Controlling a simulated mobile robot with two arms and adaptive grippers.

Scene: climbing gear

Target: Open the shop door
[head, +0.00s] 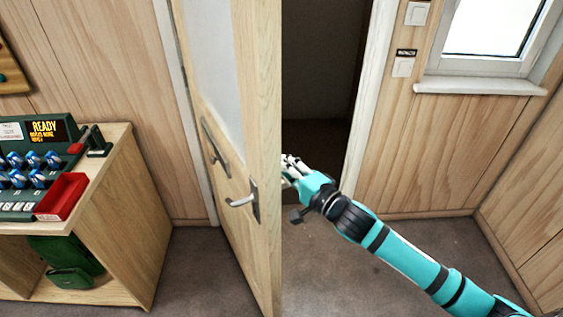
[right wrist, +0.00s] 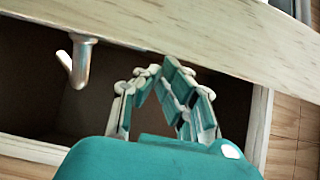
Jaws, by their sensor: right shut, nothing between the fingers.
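The shop door (head: 252,110) is wooden with a pale upper panel and stands swung open, its free edge toward me. A metal lever handle (head: 242,200) is on its left face. My right gripper (head: 286,170) is right of the door's edge, on the doorway side, its fingertips close to the door. In the right wrist view, the door (right wrist: 180,35) crosses the top and a metal handle (right wrist: 78,62) sticks out left of the fingers. The gripper (right wrist: 160,70) is shut and empty; I cannot tell whether it touches the door. My left gripper is out of view.
A dark doorway (head: 318,90) opens behind the door, with a white frame (head: 368,100) on its right. A wooden counter (head: 140,215) with a till (head: 35,160) and red tray (head: 62,197) stands left. A window (head: 490,30) is at right. The floor (head: 390,270) is clear.

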